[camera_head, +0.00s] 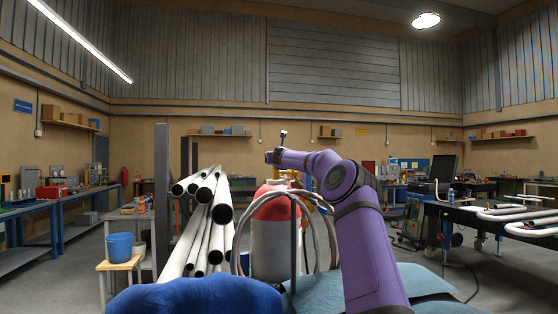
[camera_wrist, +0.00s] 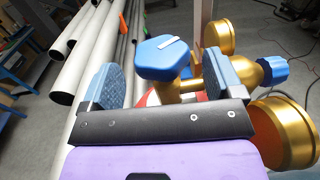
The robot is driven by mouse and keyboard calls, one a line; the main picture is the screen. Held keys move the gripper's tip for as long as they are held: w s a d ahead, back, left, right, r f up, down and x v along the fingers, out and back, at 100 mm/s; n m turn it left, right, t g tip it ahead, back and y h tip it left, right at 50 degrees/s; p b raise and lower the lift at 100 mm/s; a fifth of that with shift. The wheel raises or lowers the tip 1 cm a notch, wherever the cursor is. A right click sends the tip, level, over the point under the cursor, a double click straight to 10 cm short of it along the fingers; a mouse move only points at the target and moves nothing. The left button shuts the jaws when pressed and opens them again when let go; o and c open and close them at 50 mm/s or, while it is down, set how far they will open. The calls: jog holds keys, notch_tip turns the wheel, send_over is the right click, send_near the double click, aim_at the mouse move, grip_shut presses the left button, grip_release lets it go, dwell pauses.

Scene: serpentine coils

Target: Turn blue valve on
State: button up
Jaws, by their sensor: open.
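A blue faceted valve knob (camera_wrist: 160,57) with a white bar mark on top shows in the wrist view, on a gold valve body (camera_wrist: 188,86). A second, smaller blue knob (camera_wrist: 272,70) is to the right on the same gold fitting. My gripper (camera_wrist: 161,76) is open, with one blue pad to the left and one to the right of the larger knob; gaps show on both sides. In the head view my purple arm (camera_head: 366,240) reaches to the grey cylinder with a red top (camera_head: 275,210). The valve and fingers are not clear there.
Gold round gauges (camera_wrist: 285,132) sit right of the fingers, close to the right one. Long white pipes (camera_head: 206,235) lie on a rack left of the cylinder. Grey hoses (camera_head: 325,235) curve around it. A blue bucket (camera_head: 119,246) stands on a stool at left.

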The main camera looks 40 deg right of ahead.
jog(key=v, duration=0.8)
dwell(0.6)
